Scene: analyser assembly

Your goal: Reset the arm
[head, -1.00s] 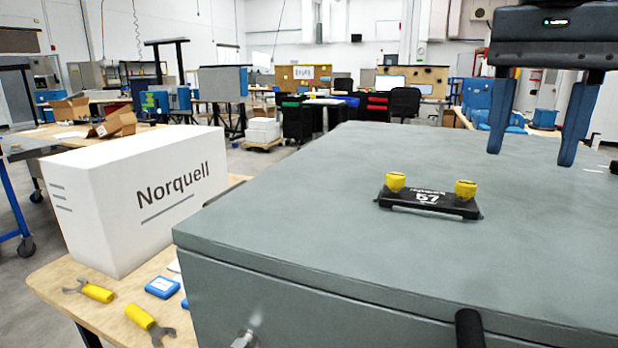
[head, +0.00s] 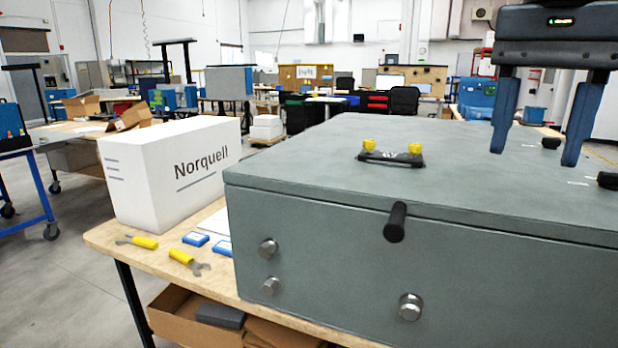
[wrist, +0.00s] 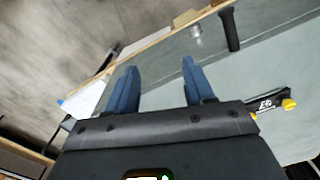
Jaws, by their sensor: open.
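My gripper (head: 540,125) hangs at the upper right of the head view, its two blue fingers apart and empty. It appears above or in front of the grey analyser box (head: 460,170); the exact gap cannot be told. In the wrist view, the open fingers (wrist: 157,80) point toward the box's edge, with nothing between them. A black plate with two yellow knobs (head: 392,157) lies on the box top, apart from the fingers. It also shows at the right of the wrist view (wrist: 268,106).
A white Norquell carton (head: 170,170) stands left of the box on the wooden table (head: 125,236). Yellow-handled tools (head: 183,257) and small blue packs (head: 196,239) lie in front of it. A black handle (head: 395,222) and metal knobs (head: 410,306) stick out of the box front.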

